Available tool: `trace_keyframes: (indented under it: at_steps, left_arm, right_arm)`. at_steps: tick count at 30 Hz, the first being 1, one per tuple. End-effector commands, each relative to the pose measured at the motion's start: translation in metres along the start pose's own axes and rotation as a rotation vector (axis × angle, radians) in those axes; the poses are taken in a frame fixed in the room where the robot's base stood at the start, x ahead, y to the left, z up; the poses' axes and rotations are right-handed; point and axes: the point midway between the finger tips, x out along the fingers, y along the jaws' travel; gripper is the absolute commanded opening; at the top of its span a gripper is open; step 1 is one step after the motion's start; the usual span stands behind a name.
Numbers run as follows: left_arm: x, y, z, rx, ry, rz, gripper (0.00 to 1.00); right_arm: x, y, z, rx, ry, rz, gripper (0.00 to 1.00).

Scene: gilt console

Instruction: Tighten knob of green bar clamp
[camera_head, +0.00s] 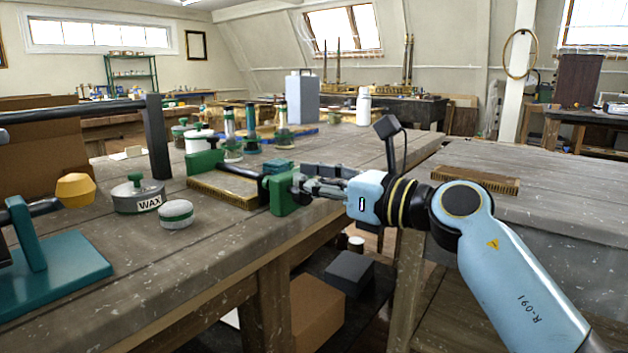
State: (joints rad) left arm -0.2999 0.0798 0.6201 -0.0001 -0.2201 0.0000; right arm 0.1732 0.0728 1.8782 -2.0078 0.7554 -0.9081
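The green bar clamp has a green far jaw (205,161), a dark bar and a green near jaw (284,194). It lies across a brown wooden piece (222,190) near the right edge of the workbench. My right gripper (306,186) comes in from the right, with its grey fingers at the outer side of the near jaw. The clamp's knob is hidden or too small to make out among the fingers. Whether they are closed on it cannot be told. My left gripper is not in view.
The workbench (130,265) carries a grey WAX tin (138,194), a white-and-green round tin (176,214) and a teal tool (55,258) with a yellow knob. Several bottles and jars stand behind the clamp. A brush (475,180) lies on the right bench. Boxes sit below.

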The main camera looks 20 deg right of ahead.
Motion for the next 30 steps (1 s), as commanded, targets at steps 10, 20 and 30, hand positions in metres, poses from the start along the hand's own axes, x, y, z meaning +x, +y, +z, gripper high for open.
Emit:
trace_keyframes:
  at_steps: [10, 20, 30]
  left_arm:
    - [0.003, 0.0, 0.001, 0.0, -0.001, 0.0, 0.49]
    - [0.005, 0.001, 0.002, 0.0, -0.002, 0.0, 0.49]
    - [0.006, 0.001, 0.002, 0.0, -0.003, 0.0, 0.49]
  right_arm:
    - [0.0, -0.002, -0.003, 0.0, -0.002, 0.0, 0.0]
    - [0.0, -0.004, -0.007, -0.001, 0.0, -0.001, 0.0]
    - [0.0, -0.005, -0.009, -0.001, 0.002, -0.001, 0.0]
